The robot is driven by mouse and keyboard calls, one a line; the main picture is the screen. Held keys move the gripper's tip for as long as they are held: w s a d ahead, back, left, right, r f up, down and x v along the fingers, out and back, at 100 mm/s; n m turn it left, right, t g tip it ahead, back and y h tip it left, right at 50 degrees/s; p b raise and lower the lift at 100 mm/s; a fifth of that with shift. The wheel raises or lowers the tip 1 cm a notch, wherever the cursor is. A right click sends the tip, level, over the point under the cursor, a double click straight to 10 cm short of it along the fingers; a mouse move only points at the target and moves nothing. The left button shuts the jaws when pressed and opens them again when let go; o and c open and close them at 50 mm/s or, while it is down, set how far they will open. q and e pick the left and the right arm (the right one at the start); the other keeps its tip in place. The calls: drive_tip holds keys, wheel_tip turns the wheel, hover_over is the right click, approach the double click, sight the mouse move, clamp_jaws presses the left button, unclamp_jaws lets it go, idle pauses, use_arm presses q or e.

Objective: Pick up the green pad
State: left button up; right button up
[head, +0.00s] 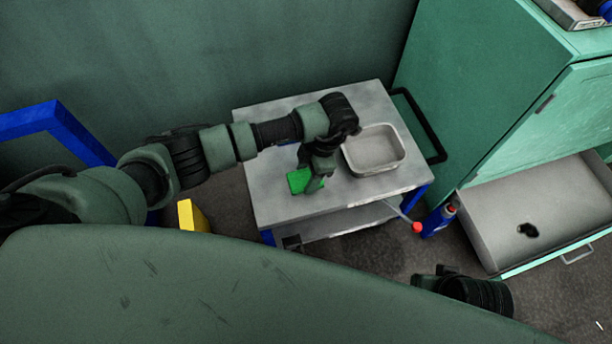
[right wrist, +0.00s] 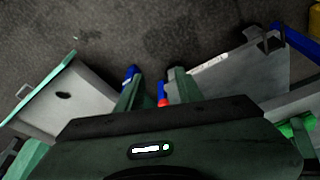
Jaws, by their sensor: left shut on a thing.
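The green pad (head: 297,180) is on or just above the grey cart top, left of the metal tray. My left gripper (head: 314,182) reaches down over it from above and is shut on it. The fingers hide the pad's right side, and I cannot tell whether it touches the cart top. My right gripper (right wrist: 156,84) shows in the right wrist view with its two fingers apart and nothing between them. A bright green shape at the right edge of that view may be the pad.
The metal tray (head: 374,150) stands on the grey cart (head: 270,122), right of my left gripper. A green cabinet (head: 480,80) with an open drawer (head: 545,205) stands at the right. A blue bottle (head: 438,220) is by the cart. A yellow object (head: 192,215) is left of the cart.

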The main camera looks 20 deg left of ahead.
sight(307, 177)
use_arm(q)
drive_tip(key=shift+r, duration=0.1)
